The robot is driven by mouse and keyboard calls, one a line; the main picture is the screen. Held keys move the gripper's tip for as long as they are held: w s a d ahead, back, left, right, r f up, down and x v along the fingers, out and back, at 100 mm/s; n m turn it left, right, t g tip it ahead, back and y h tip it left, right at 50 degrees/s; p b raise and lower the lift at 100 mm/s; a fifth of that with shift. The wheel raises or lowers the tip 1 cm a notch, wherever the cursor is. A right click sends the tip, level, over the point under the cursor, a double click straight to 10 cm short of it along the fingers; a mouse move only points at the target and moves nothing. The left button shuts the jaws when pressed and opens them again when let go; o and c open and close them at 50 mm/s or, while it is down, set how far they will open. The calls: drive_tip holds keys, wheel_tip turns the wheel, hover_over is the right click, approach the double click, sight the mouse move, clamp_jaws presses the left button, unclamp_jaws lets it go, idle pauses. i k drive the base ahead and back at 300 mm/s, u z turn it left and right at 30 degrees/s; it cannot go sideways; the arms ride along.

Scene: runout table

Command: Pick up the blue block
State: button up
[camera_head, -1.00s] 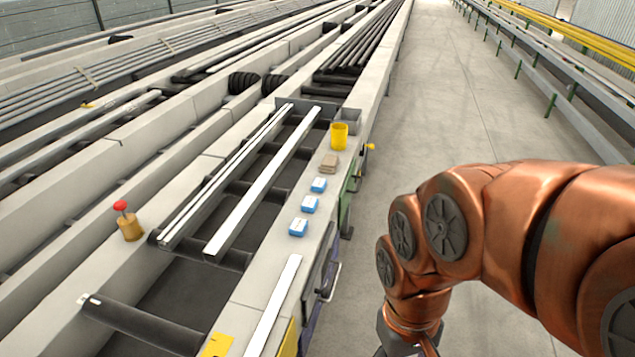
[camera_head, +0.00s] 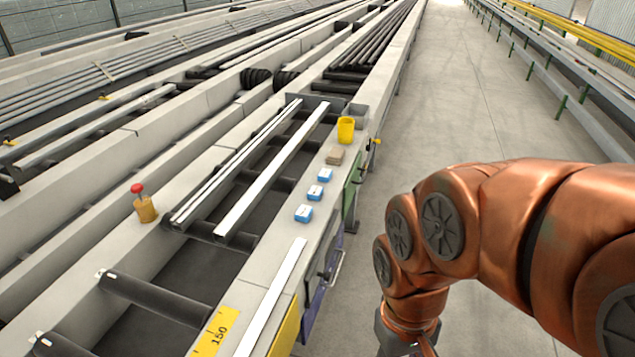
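Three blue blocks with white tops lie in a row on the pale ledge of the runout table (camera_head: 262,262). The nearest blue block (camera_head: 303,214) is at the front of the row, the middle blue block (camera_head: 315,192) is behind it, and the farthest blue block (camera_head: 325,175) is beyond that. My copper-coloured arm comes in from the right, over the floor beside the table. Its end points down at the bottom edge, and the gripper fingers are out of the picture. The arm is well apart from the blocks.
A brown block (camera_head: 335,157) and a yellow cup (camera_head: 345,130) stand behind the blue blocks. A white strip (camera_head: 272,297) lies on the near ledge. A red-topped button post (camera_head: 144,205) stands at the left. The concrete floor (camera_head: 450,110) to the right is clear.

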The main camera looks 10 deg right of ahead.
sight(324, 176)
drive_tip(key=u, duration=0.5)
drive_tip(key=k, duration=1.15)
drive_tip(key=z, duration=0.3)
drive_tip(key=i, duration=0.65)
drive_tip(key=z, duration=0.85)
drive_tip(key=i, duration=0.8)
drive_tip(key=u, duration=0.7)
drive_tip(key=i, duration=0.8)
drive_tip(key=u, duration=0.8)
